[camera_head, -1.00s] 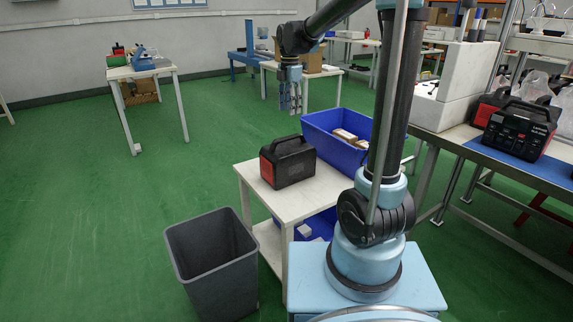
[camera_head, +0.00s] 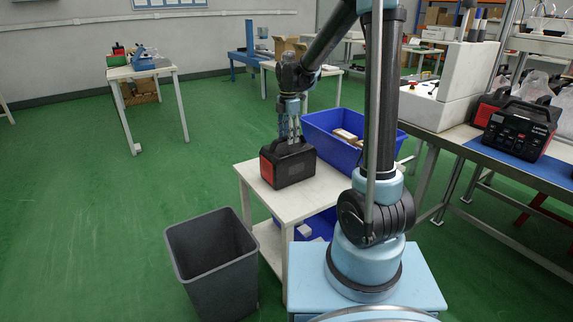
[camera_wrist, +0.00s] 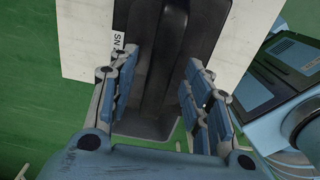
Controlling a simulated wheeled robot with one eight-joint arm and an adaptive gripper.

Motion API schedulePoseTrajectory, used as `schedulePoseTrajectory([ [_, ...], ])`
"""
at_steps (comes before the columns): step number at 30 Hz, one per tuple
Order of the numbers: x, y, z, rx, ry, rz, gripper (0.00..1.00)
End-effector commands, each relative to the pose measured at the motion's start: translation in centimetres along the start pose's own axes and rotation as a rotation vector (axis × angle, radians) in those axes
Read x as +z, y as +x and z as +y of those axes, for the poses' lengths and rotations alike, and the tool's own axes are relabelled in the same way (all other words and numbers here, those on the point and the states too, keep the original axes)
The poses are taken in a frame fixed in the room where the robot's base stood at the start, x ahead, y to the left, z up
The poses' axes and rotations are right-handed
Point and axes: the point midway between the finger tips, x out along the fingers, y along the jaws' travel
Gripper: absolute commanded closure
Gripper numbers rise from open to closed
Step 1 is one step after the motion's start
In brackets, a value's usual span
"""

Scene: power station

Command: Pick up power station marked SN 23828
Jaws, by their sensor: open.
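A black power station (camera_head: 289,164) with a red end and a top handle stands upright on the small white table. My gripper (camera_head: 290,140) points down at its handle from above. In the wrist view my gripper (camera_wrist: 160,100) is open, with a blue-padded finger on each side of the dark handle (camera_wrist: 165,60). I cannot tell whether the fingers touch it. A white label reading "SN" (camera_wrist: 117,45) shows on the power station, its number hidden. Two more power stations, one in front (camera_head: 519,129) and one behind (camera_head: 487,106), stand on the right workbench.
The white table (camera_head: 300,202) also bears a blue bin (camera_head: 345,155) with boxes, close behind the power station. A grey waste bin (camera_head: 212,262) stands on the floor at front left. The green floor on the left is clear.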

Motion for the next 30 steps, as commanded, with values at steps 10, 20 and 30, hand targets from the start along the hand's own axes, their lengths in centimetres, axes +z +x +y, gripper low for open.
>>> schedulePoseTrajectory([
  [10,0.0,2.1,0.0,0.0,-0.001,0.0,0.55],
  [20,0.0,2.1,0.0,0.0,-0.001,0.0,0.98],
  [30,0.0,2.0,-0.1,-0.001,-0.001,0.0,1.0],
])
